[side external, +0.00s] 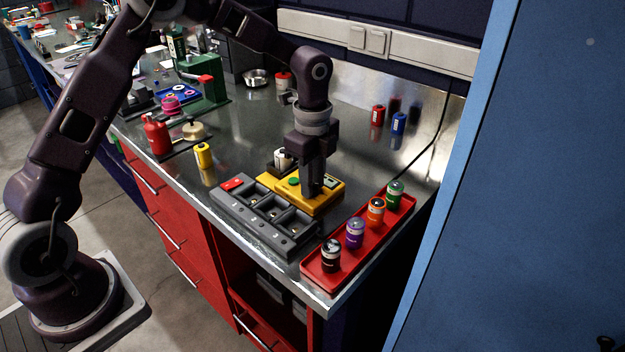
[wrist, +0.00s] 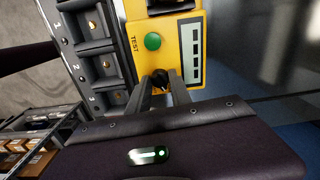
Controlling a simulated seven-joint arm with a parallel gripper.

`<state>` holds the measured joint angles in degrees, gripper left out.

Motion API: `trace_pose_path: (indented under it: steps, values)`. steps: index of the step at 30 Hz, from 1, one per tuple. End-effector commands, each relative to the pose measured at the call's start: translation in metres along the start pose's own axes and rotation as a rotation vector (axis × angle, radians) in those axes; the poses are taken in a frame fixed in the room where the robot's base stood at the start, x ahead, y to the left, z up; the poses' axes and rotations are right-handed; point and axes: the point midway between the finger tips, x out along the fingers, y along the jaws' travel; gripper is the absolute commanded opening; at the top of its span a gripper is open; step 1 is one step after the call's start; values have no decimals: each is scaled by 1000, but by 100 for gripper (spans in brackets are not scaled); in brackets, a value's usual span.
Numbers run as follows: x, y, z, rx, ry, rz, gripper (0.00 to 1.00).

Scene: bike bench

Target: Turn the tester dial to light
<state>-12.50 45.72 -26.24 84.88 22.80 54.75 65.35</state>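The yellow tester (side external: 325,203) sits on the metal bench beside the grey battery holder. In the wrist view, the tester (wrist: 188,15) shows a green button (wrist: 153,41) marked TEST and a pale display (wrist: 192,53) with dark bars. The black dial (wrist: 160,77) lies near the tester's edge, below the button. My gripper (side external: 314,190) points straight down over the tester. In the wrist view, my gripper's fingers (wrist: 160,88) stand on either side of the dial. I cannot tell whether they press on it. The dial's pointer and any marking for light are not readable.
The grey holder (side external: 223,199) with several bays stands left of the tester. A red tray (side external: 316,279) with several cells lies to the right. A blue panel (side external: 510,200) rises at right.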

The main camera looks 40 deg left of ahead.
Motion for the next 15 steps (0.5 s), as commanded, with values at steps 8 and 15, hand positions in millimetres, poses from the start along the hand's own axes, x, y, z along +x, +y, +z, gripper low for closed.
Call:
trace_pose_path:
  steps: [8,15]
  values:
    - [0,0,0,-1,0,-1,47]
    - [-16,-1,0,-2,0,-4,47]
